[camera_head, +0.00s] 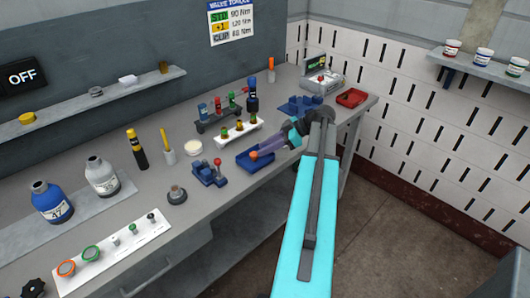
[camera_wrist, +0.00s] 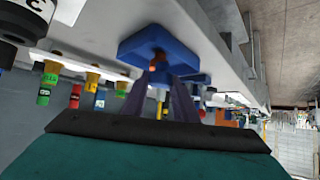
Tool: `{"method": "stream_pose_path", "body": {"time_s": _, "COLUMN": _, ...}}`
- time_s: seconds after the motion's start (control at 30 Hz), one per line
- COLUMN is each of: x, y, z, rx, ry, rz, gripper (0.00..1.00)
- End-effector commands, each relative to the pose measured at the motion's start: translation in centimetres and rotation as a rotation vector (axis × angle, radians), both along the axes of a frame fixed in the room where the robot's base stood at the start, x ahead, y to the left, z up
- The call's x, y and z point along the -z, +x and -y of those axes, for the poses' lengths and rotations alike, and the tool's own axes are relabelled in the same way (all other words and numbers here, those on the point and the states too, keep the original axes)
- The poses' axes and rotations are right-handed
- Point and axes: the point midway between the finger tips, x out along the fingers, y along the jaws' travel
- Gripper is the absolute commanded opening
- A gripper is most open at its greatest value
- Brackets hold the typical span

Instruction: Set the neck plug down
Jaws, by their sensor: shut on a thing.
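The neck plug looks like the small orange piece (camera_head: 254,155) at the tips of my gripper (camera_head: 258,153). It sits over the left part of a shallow blue tray (camera_head: 269,168) on the bench. Whether it touches the tray floor I cannot tell. In the wrist view my gripper (camera_wrist: 158,80) points at the blue tray (camera_wrist: 190,45), and the orange plug (camera_wrist: 156,66) shows small and dark between the fingertips. The fingers are closed on it and hide most of it.
A white rack (camera_head: 240,132) with several small plugs stands behind the tray. A red tray (camera_head: 351,98) lies at the bench's far right end. Bare bench lies in front of the fixture.

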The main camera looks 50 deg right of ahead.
Motion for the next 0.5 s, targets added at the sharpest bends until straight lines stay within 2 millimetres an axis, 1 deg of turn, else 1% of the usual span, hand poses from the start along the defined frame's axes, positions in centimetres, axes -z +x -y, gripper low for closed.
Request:
{"method": "stream_pose_path", "body": {"time_s": 0.1, "x": 0.05, "y": 0.41, "z": 0.18, "rx": 0.000, "ry": 0.000, "rz": 0.000, "gripper": 0.02}}
{"method": "stream_pose_path", "body": {"time_s": 0.5, "x": 0.28, "y": 0.42, "z": 0.10, "rx": -0.001, "ry": 0.000, "rz": 0.000, "gripper": 0.02}}
